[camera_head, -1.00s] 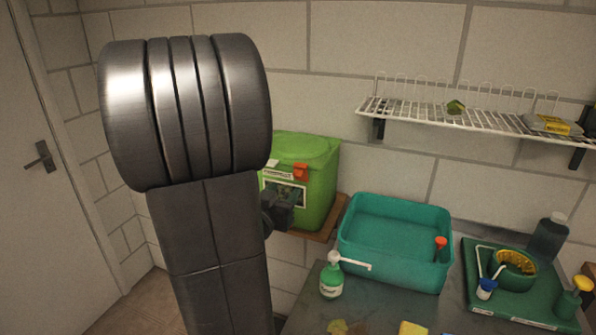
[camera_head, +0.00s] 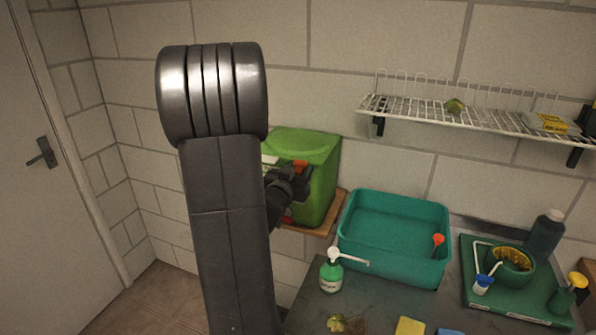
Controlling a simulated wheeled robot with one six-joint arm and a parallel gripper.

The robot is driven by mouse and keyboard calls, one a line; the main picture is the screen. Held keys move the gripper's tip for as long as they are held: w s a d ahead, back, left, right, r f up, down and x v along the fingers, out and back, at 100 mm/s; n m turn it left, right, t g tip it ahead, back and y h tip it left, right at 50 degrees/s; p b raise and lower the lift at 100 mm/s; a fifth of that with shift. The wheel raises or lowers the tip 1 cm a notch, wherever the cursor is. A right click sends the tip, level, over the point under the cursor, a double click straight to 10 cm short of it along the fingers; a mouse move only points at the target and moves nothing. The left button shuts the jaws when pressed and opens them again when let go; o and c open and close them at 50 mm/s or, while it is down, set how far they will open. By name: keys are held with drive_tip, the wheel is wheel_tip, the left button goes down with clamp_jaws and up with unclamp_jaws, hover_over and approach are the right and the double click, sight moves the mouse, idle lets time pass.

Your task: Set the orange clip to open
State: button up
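The orange clip (camera_head: 300,165) is on the upper front of the green lidded bin (camera_head: 320,180), just under the lid edge. The bin stands on a wooden shelf (camera_head: 332,222) at the wall. My gripper (camera_head: 296,184) is in front of the bin, just below the orange clip in the picture, and overlaps its lower edge. I cannot tell whether it touches the clip. My arm hides part of the bin's left side, and the fingers are too dark and small to show whether they are open or shut.
A teal basin (camera_head: 395,270) stands on the counter right of the bin. A green pump bottle (camera_head: 331,275) stands before it. A green tray (camera_head: 510,300) with bottles is at the right. A white wire rack (camera_head: 480,115) hangs above. A door is at the left.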

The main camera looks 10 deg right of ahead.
sight(300, 169)
drive_tip(key=c, duration=0.6)
drive_tip(key=shift+o, duration=0.2)
drive_tip(key=shift+f, duration=0.1)
drive_tip(key=shift+b, duration=0.35)
drive_tip(key=b, duration=0.2)
drive_tip(key=f+t+b, duration=0.1)
drive_tip(key=b, duration=0.1)
drive_tip(key=shift+s+a+h+b, duration=0.1)
drive_tip(key=shift+s+h+b, duration=0.1)
drive_tip(key=shift+h+b, duration=0.2)
drive_tip(key=t+h+b, duration=0.1)
drive_tip(key=b, duration=0.6)
drive_tip(key=f+t+h+b, duration=0.1)
drive_tip(key=t+b, duration=0.1)
drive_tip(key=b, duration=0.5)
drive_tip(key=s+f+t+h+b, duration=0.1)
drive_tip(key=b, duration=0.6)
drive_tip(key=shift+a+f+t, duration=0.15)
drive_tip(key=shift+a+t, duration=0.2)
drive_tip(key=shift+t, duration=0.05)
drive_tip(key=shift+b, duration=0.35)
drive_tip(key=shift+t+h+b, duration=0.3)
drive_tip(key=shift+b, duration=0.45)
